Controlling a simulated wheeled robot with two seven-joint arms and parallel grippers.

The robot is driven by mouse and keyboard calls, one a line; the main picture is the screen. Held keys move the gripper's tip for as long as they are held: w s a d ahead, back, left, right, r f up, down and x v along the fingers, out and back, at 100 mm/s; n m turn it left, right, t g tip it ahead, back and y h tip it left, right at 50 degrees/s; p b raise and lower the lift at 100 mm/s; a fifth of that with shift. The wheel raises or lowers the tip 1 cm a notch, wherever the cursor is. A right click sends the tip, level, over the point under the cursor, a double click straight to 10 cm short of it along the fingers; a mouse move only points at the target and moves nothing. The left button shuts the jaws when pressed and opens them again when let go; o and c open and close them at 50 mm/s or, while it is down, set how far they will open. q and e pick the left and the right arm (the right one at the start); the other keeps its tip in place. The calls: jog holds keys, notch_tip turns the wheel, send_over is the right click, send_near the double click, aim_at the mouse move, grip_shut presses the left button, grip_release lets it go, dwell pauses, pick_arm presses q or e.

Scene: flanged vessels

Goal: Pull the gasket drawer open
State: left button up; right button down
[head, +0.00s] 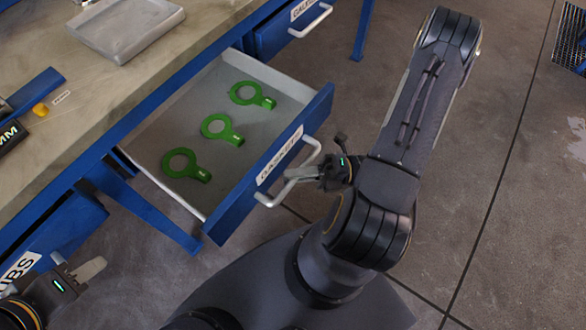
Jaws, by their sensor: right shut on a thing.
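The gasket drawer (222,226) stands pulled out from under the workbench, its blue front labelled as gaskets.
The workbench (100,100) carries a grey tray (128,25), a small yellow piece (40,109) and a black block (12,137). A blue drawer (55,240) is at lower left.

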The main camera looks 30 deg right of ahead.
jog(key=c, duration=1.4)
grip_release()
jog(key=shift+d, duration=0.1)
jog(key=v, duration=0.7)
jog(key=shift+s+d, duration=0.2)
jog(key=shift+d, duration=0.1)
jog(key=shift+f, duration=0.1)
